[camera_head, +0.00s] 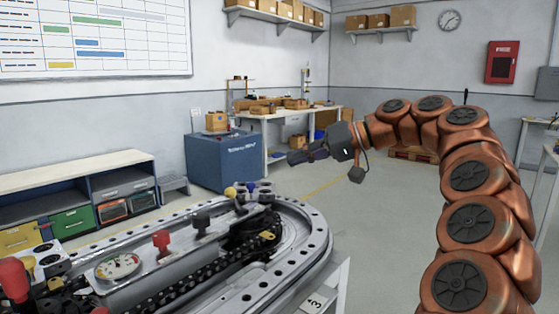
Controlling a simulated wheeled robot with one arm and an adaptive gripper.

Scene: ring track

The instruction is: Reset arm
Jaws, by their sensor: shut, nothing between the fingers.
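My copper-coloured arm rises at the right and bends over to the left. My gripper (292,159) is dark, points left and is shut and empty. It hangs in the air above and beyond the far right end of the ring track (318,228). It appears apart from everything around it. The ring track is a grey metal oval with holes along its rim and a dark chain inside. A small group of parts with yellow and blue knobs (231,192) stands at its far end.
A red knob (161,239) and a round gauge (117,267) stand on the track's middle. A blue bin (212,160) and a workbench (268,123) with boxes stand behind my gripper. A low shelf unit (80,195) lines the left wall. The floor between track and arm is clear.

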